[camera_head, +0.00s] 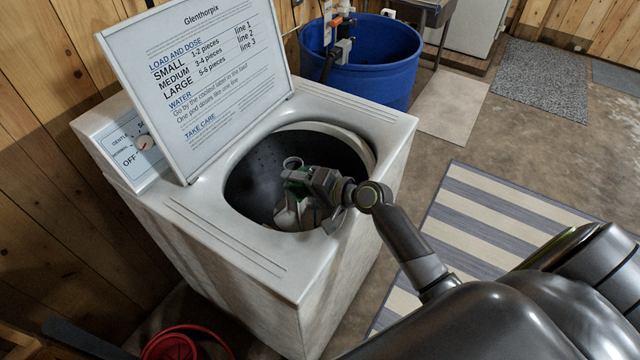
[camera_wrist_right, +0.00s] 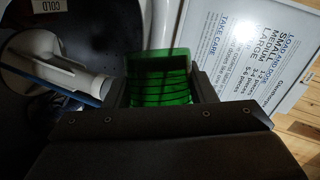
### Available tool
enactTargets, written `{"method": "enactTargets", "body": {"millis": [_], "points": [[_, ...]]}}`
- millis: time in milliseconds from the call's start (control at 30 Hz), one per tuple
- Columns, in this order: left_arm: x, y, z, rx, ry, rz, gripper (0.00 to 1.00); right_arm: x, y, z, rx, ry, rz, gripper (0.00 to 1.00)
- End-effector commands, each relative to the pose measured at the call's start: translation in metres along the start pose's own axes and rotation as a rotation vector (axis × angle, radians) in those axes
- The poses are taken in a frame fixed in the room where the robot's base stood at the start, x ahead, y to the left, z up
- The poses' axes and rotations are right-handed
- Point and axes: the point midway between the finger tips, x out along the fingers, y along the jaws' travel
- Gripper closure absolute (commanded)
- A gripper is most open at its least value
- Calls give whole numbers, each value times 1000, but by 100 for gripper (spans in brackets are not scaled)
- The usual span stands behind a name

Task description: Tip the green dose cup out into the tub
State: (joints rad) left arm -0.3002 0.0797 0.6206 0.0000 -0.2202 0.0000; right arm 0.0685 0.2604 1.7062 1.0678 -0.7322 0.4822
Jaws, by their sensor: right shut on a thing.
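The green dose cup (camera_wrist_right: 162,82) is see-through, with ridges or lines across its side. My right gripper (camera_wrist_right: 162,98) is shut on it, with one finger on each side. In the head view, the right gripper (camera_head: 303,183) is over the opening of the washer's tub (camera_head: 262,172), and only a little of the green cup (camera_head: 298,188) shows. I cannot tell the cup's exact tilt or its contents. A pale agitator (camera_head: 292,212) stands in the dark tub below; it also shows in the right wrist view (camera_wrist_right: 72,72). My left gripper is not in view.
The washer's lid (camera_head: 200,85) stands open behind the tub, printed with dosing instructions. A dial panel (camera_head: 138,150) is at the left. A tag reading COLD (camera_wrist_right: 47,4) shows in the wrist view. A blue barrel (camera_head: 370,65) stands behind; a striped rug (camera_head: 480,225) lies at right.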

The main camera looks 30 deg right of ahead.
Motion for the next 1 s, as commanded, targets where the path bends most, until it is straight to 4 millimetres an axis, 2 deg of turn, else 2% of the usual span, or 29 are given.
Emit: {"method": "enactTargets", "body": {"millis": [1000], "points": [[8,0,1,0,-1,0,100,-4,-1,-10,110,-26,-46,71]]}}
